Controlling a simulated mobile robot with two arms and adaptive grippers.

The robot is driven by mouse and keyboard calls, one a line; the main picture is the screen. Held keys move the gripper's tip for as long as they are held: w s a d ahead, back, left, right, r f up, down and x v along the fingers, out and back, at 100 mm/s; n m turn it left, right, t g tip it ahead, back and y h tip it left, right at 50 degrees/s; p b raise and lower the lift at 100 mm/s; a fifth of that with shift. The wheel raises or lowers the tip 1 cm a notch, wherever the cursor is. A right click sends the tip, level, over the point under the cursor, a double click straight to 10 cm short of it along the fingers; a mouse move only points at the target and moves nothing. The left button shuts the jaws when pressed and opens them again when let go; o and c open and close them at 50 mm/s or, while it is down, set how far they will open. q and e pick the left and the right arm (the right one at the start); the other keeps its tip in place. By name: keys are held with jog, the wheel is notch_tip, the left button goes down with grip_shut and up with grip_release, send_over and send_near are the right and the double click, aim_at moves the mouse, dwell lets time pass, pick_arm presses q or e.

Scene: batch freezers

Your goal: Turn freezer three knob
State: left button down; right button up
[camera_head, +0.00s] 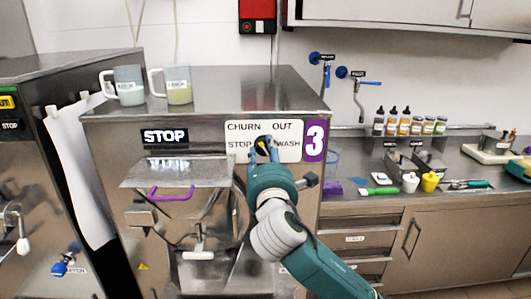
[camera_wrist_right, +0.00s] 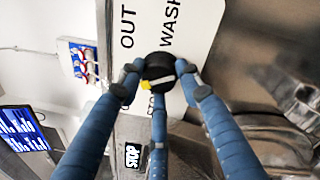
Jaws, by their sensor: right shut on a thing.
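Freezer three is the steel machine (camera_head: 222,90) with a purple "3" sign (camera_head: 315,141). Its white dial plate (camera_head: 291,127) reads CHURN, OUT, STOP and WASH. The black knob (camera_wrist_right: 158,70) sits on this plate, with a pale stripe and a small yellow mark; in the head view it is mostly hidden by my fingers. My right gripper (camera_head: 264,150) reaches up to the plate. In the right wrist view its three blue fingers (camera_wrist_right: 158,82) close around the knob and touch it. My left gripper is in no view.
Two mugs (camera_head: 127,86) (camera_head: 178,86) stand on the freezer top. A clear hopper lid with a purple handle (camera_head: 172,194) is left of my arm. Another freezer (camera_head: 60,68) stands at the left.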

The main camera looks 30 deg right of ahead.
jog(key=shift+a+f, duration=0.1)
jog(key=shift+f, duration=0.2)
jog(key=o, duration=0.9)
jog(key=shift+o, duration=1.2)
jog(key=shift+r, duration=0.15)
jog(key=v, duration=0.7)
jog(key=shift+s, duration=0.2)
jog(key=shift+a, duration=0.1)
